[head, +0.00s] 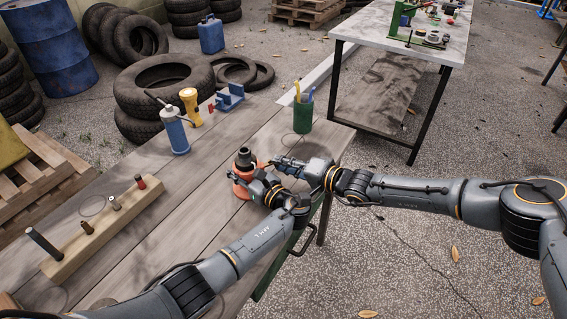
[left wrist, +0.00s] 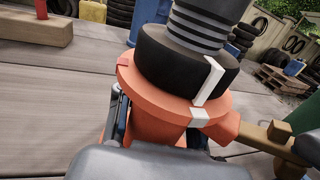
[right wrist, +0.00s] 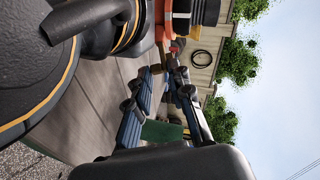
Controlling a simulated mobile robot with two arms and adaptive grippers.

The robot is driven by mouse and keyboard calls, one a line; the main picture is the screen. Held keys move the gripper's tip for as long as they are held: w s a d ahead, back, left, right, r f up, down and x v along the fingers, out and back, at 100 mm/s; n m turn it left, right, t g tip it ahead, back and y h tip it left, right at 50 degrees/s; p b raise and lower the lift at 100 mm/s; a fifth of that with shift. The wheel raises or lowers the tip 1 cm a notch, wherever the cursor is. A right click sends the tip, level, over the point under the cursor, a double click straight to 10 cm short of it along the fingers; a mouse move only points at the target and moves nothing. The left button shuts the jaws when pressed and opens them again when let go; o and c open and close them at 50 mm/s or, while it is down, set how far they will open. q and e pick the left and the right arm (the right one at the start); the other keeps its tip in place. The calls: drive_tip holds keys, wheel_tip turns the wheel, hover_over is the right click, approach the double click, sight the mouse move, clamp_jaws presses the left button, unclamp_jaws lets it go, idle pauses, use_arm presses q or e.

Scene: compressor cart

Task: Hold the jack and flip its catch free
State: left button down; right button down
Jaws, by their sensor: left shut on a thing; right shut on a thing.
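The jack (head: 243,188) stands upright on the wooden bench, orange with a black collar and grey screw top. In the left wrist view its orange flange (left wrist: 150,92) and black collar (left wrist: 180,60) fill the middle, each with a white mark. A brass-coloured catch lever (left wrist: 258,135) sticks out of its side to the right. My left gripper (head: 262,186) is shut on the jack's orange body; its far finger is mostly hidden. My right gripper (head: 276,163) is shut at the jack's side, its tips (right wrist: 168,64) close on the small catch, partly hidden.
A blue-and-white bottle (head: 174,130), a yellow flashlight (head: 191,108) and a blue bracket (head: 229,97) stand farther back. A wooden peg block (head: 105,228) lies left. Bare bench lies between block and jack.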

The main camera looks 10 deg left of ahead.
drive_tip(key=shift+s+d+f, duration=0.1)
drive_tip(key=shift+d+f, duration=0.15)
drive_tip(key=shift+f, duration=0.2)
drive_tip(key=c, duration=1.4)
unclamp_jaws()
drive_tip(key=shift+o, duration=0.2)
drive_tip(key=shift+r, duration=0.15)
drive_tip(key=v, duration=1.1)
drive_tip(key=shift+d, duration=0.45)
drive_tip(key=shift+s, duration=0.1)
use_arm(q)
drive_tip(key=c, duration=0.8)
unclamp_jaws()
